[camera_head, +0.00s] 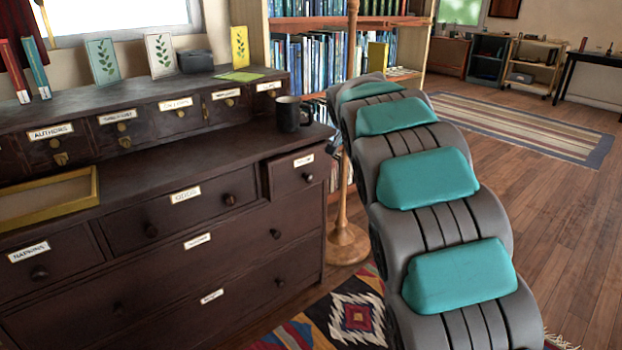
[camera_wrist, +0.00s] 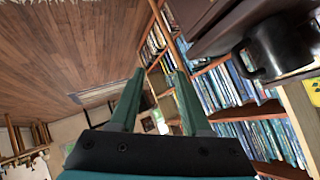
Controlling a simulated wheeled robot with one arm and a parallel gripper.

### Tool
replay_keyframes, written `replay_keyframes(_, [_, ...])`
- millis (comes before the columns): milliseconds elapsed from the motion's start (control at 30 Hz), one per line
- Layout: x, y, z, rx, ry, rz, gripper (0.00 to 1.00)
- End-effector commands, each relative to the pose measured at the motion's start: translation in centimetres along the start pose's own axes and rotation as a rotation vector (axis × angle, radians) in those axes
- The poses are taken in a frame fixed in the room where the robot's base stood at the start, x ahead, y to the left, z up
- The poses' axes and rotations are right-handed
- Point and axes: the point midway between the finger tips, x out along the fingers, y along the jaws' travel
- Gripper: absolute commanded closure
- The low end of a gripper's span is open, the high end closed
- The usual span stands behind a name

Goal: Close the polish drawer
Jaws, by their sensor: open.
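A dark wooden dresser (camera_head: 225,157) fills the left of the head view. Its small upper right drawer (camera_head: 292,182) stands out a little from the front, with a round knob and a white label too small to read. The other drawers look flush; two are labelled Napkins (camera_head: 28,251) and Odds (camera_head: 186,195). I cannot tell for sure which one is the polish drawer. My gripper (camera_wrist: 159,75) shows in the wrist view, open with nothing between its fingers. In the head view it is hidden behind my teal and grey arm, right of the dresser.
A black mug (camera_head: 290,114) stands at the dresser top's right end, above the protruding drawer. A wooden pole with a round base (camera_head: 346,246) stands between dresser and arm. Bookshelves (camera_head: 311,60) rise behind.

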Motion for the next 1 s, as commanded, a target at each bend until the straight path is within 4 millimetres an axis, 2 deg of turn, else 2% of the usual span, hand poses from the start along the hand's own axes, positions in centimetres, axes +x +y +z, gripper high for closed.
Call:
replay_keyframes(33, [1.7, 1.4, -0.7, -0.031, 0.047, -0.021, 0.46])
replay_keyframes(167, [4.6, 3.0, -2.3, -0.136, 0.157, -0.108, 0.32])
replay_keyframes(267, [6.4, 3.8, -2.3, -0.225, 0.214, -0.19, 0.32])
replay_keyframes(367, [7.8, 4.3, -1.2, -0.309, 0.249, -0.288, 0.32])
replay_keyframes(467, [8.7, 4.3, 1.0, -0.387, 0.264, -0.406, 0.32])
replay_keyframes(567, [8.9, 4.3, 4.2, -0.45, 0.261, -0.542, 0.32])
replay_keyframes(700, [8.0, 4.2, 9.2, -0.499, 0.235, -0.738, 0.32])
replay_keyframes(800, [6.8, 4.2, 12.2, -0.506, 0.212, -0.854, 0.32])
replay_keyframes(900, [5.7, 4.1, 14.2, -0.505, 0.197, -0.938, 0.32])
replay_keyframes(1000, [4.9, 3.9, 15.1, -0.502, 0.191, -0.985, 0.32])
